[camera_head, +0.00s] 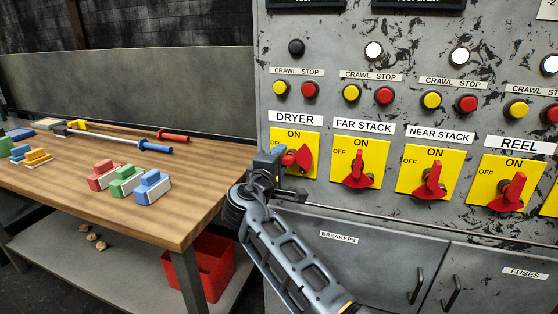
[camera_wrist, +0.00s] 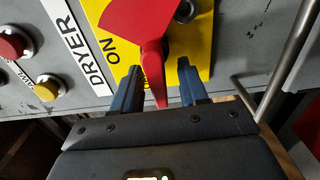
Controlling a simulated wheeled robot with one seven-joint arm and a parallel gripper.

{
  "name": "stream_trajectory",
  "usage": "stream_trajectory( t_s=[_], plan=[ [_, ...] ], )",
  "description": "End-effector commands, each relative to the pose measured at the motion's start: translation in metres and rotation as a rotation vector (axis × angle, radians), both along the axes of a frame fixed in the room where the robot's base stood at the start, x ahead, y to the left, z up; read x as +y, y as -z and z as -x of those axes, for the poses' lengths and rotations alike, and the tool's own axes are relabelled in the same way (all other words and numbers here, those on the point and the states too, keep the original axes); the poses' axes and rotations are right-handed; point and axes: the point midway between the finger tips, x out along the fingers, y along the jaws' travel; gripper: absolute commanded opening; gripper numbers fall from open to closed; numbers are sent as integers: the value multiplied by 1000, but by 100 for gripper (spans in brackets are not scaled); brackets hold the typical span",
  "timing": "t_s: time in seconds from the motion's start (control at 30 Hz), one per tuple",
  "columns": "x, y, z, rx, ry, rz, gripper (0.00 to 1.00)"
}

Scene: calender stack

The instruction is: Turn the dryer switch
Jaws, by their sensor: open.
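The dryer switch is a red handle (camera_head: 304,158) on a yellow plate (camera_head: 309,137) under the DRYER label (camera_head: 295,118). Its narrow end points left, towards the OFF side. In the wrist view the red handle (camera_wrist: 140,25) fills the top middle, and its narrow end reaches down between my fingers. My gripper (camera_head: 285,158) is open at the left of the handle, with one finger on each side of the narrow end in the wrist view (camera_wrist: 160,70). I cannot tell whether either finger touches it.
More red switches stand to the right: FAR STACK (camera_head: 358,170), NEAR STACK (camera_head: 430,183) and REEL (camera_head: 510,190), with narrow ends up. A rail (camera_head: 400,215) runs below them. A wooden table (camera_head: 150,205) with tools and coloured blocks stands at left. A red bin (camera_head: 212,262) sits beneath it.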

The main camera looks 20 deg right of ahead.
Motion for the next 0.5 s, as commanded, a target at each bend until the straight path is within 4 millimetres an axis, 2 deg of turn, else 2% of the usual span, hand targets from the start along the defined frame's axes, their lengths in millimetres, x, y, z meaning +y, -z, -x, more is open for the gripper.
stream_trajectory(
  t_s=[0.17, 0.5],
  plan=[
    [5, 1, 7, -1, -1, -1, 43],
    [37, 1, 49, -1, -2, -1, 43]
  ],
)
